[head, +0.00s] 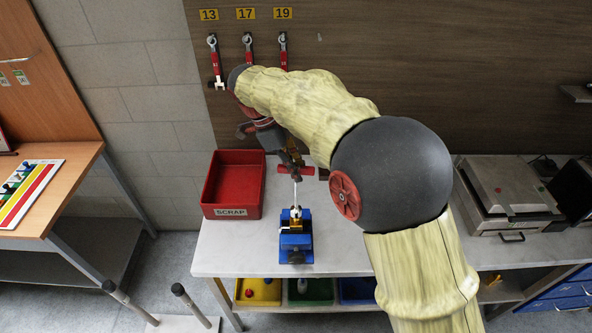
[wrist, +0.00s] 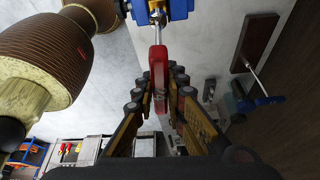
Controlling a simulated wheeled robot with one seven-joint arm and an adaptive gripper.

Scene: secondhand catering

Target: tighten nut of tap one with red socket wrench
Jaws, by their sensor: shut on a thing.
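A red-handled wrench (head: 296,187) is in my gripper (head: 290,163) above the bench. In the wrist view my gripper (wrist: 160,88) is shut on its red handle (wrist: 158,68). Its metal shaft runs from the handle to a brass-coloured tap (head: 295,222) clamped in a blue vise (head: 296,244) near the bench's front edge. In the wrist view the wrench's far end meets the tap (wrist: 157,10) at the top edge. Whether it is seated on the nut is too small to tell. My arm hides part of the bench behind the gripper.
A red scrap bin (head: 233,185) stands left of the vise. Red-handled wrenches hang on the wall under labels 13, 17 and 19 (head: 248,50). A metal appliance (head: 508,190) stands at the right. Coloured bins (head: 258,291) sit under the bench. Bare bench lies left of the vise.

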